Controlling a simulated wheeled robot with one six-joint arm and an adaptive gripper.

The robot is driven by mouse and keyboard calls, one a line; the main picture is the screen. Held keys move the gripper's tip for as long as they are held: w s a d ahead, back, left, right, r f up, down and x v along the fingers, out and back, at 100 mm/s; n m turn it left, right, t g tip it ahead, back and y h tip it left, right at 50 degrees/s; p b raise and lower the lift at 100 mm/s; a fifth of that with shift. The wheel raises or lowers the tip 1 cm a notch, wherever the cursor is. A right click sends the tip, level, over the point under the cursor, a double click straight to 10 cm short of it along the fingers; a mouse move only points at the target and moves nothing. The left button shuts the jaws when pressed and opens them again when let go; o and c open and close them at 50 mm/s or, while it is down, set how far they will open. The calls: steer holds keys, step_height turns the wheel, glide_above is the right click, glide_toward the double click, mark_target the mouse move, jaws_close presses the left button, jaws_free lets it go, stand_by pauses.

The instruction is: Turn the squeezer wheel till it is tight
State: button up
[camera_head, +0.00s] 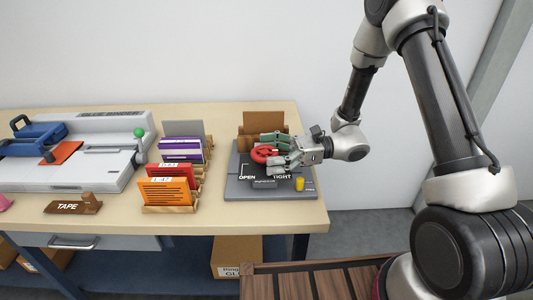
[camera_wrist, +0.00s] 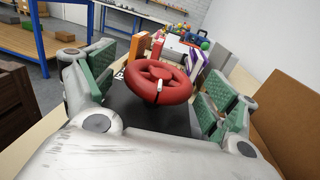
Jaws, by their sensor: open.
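The red squeezer wheel (camera_head: 264,154) sits on a dark grey base plate (camera_head: 236,188) at the right part of the table. The plate carries the words OPEN and TIGHT. My gripper (camera_head: 272,150) is at the wheel. Its green-padded fingers (camera_wrist: 158,92) stand apart on the left and right of the wheel, with gaps showing on both sides. Part of the wheel is hidden behind a finger in the head view.
A small yellow cylinder (camera_head: 299,184) stands at the plate's right front. A brown block (camera_head: 263,121) is behind the wheel. Racks of orange (camera_head: 166,191), red and purple cards stand left of the plate. A TAPE block (camera_head: 70,207) and a blue-and-white machine (camera_head: 90,150) are farther left.

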steer(key=d, duration=0.7)
steer(key=w+d, duration=0.1)
steer(key=d, duration=0.3)
steer(key=shift+w+d, duration=0.1)
steer(key=shift+a+r, duration=0.15)
steer(key=shift+a, duration=0.1)
steer(key=a+t, duration=0.1)
steer(key=a, duration=0.3)
steer(key=s+a+m+t, duration=0.1)
steer(key=a, duration=0.3)
steer(key=a+m+t, duration=0.1)
steer(key=a, duration=0.3)
steer(key=shift+s+r+t, duration=0.15)
steer(key=shift+t, duration=0.15)
